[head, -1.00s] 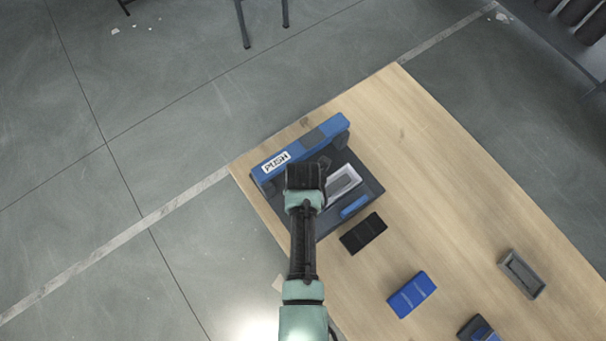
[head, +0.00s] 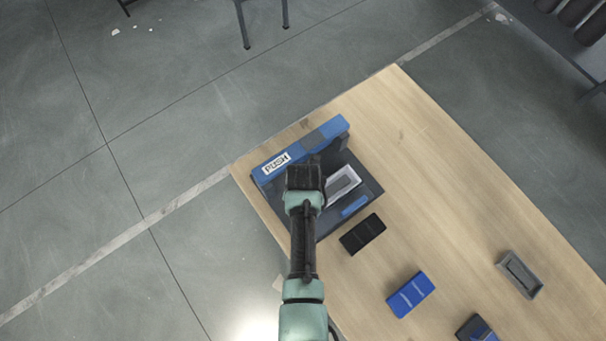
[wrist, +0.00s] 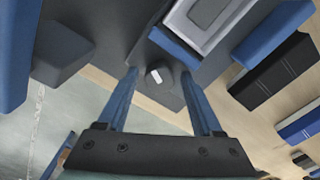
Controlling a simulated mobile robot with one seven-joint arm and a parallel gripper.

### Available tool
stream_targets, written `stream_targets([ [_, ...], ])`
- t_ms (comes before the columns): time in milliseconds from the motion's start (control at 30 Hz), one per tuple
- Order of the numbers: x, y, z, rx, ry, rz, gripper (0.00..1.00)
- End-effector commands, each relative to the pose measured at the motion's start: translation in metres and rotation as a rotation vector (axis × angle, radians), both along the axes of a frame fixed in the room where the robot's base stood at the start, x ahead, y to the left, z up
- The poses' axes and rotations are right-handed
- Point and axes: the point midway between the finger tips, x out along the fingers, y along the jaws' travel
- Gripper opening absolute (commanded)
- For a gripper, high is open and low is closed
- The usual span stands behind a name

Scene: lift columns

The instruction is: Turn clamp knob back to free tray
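The dark fixture (head: 367,181) stands at the table's far left corner, with a blue back bar labelled PUSH (head: 276,163). A light grey tray (head: 342,186) lies in it; the tray also shows at the top of the wrist view (wrist: 205,22). A dark knob with a white mark (wrist: 156,76) shows in the wrist view, below the tray's near corner. My gripper (wrist: 159,72) is open, its two blue fingers apart on either side of the knob. I cannot tell whether either finger touches it. In the head view my arm hides the knob.
A black block (head: 362,234) lies beside the fixture. A blue block (head: 411,294), a grey holder (head: 520,274) and a blue-and-black piece (head: 477,328) lie further right on the wooden table (head: 440,190). The table's left edge is close to the fixture.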

Motion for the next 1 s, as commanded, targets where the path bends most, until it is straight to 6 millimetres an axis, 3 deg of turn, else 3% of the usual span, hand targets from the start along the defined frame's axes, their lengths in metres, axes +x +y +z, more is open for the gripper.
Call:
stream_targets([
  [267,0.0,0.0,0.006,0.0,0.0,0.0,0.68],
  [1000,0.0,0.0,0.071,0.0,0.0,-0.001,0.68],
])
